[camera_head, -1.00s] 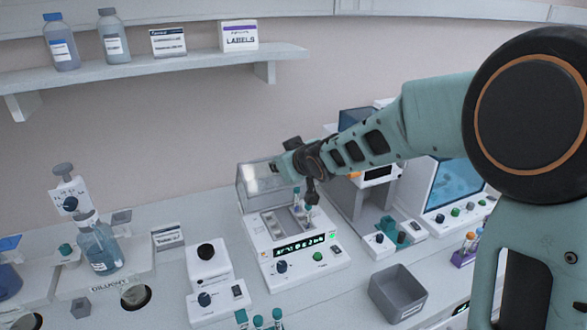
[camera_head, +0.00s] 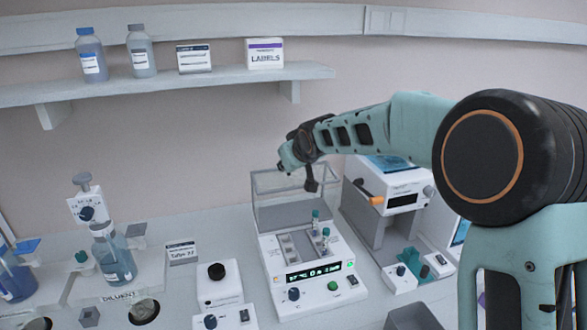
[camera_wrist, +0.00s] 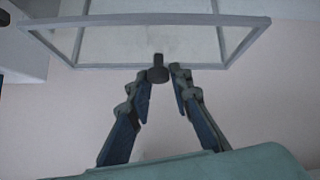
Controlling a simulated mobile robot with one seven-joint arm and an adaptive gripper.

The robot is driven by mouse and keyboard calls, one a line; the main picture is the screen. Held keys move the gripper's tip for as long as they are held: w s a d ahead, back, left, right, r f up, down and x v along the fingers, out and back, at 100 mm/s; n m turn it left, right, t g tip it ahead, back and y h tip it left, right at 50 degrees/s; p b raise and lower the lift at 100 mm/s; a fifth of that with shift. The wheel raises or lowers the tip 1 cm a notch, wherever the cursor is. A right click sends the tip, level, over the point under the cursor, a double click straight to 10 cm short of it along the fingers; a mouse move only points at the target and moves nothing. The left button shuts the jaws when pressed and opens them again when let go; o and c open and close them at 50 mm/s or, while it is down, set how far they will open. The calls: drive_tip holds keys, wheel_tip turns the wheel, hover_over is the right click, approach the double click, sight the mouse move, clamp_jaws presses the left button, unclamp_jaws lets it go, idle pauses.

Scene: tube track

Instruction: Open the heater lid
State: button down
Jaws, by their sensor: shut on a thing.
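The heater (camera_head: 305,270) is a white box with a lit green display and a dark and a green knob on its front. Its clear lid (camera_head: 268,186) with a grey frame stands raised, nearly upright, at the back, leaving the wells uncovered. Capped tubes (camera_head: 316,220) stand in the right part. In the wrist view, the lid's frame (camera_wrist: 150,19) spans the top. My gripper (camera_wrist: 162,76) is shut on the dark lid knob (camera_wrist: 157,75), between its fingertips. In the head view my gripper (camera_head: 288,160) is at the lid's top edge; its fingertips are hard to make out.
A grey-and-white device (camera_head: 392,200) stands close right of the heater. A white unit with a black knob (camera_head: 217,285) is at left, beside a diluent bottle (camera_head: 114,255). A shelf (camera_head: 170,88) with bottles and boxes runs above. A grey bin (camera_head: 412,318) sits at bottom right.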

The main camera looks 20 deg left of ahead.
drive_tip(key=shift+w+a+r, duration=0.2)
drive_tip(key=shift+w+r, duration=0.2)
drive_tip(key=shift+w, duration=0.1)
drive_tip(key=c, duration=2)
unclamp_jaws()
drive_tip(key=shift+o, duration=1.2)
drive_tip(key=shift+d, duration=0.1)
drive_tip(key=shift+f, duration=0.2)
drive_tip(key=shift+s, duration=0.15)
drive_tip(key=v, duration=1.2)
